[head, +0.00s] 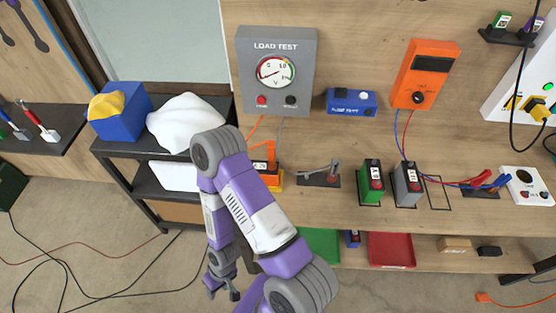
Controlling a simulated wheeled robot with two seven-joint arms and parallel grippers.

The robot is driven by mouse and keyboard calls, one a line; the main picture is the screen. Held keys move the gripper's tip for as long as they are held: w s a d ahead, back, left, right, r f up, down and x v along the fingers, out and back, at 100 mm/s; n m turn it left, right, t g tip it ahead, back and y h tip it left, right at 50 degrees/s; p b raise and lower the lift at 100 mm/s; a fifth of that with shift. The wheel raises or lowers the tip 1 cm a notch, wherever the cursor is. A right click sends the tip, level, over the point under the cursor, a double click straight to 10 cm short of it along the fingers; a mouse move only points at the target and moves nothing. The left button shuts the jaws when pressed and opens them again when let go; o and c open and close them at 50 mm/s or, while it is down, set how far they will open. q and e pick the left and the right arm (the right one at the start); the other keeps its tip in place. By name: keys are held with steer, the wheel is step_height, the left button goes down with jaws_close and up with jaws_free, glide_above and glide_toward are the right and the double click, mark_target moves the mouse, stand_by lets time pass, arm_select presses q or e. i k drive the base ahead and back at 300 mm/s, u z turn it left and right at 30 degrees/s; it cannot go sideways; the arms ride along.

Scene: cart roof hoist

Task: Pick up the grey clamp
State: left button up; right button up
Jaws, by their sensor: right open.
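The grey clamp (322,172) lies on a small dark plate on the wooden workbench, right of my raised purple arm. My right gripper (222,292) hangs low near the bottom of the head view, below bench height and left of the bench front. It is open and empty, well apart from the clamp. My left gripper is not in view.
Green battery (370,182) and grey battery (407,184) stand right of the clamp. An orange item (275,180) beside it is partly hidden by my arm. The load test box (277,70) is behind. A red tray (391,250) is on the lower shelf.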

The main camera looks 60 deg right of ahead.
mark_target(332, 172)
steer(key=u, duration=0.8)
steer(key=k, duration=0.85)
steer(key=z, duration=0.85)
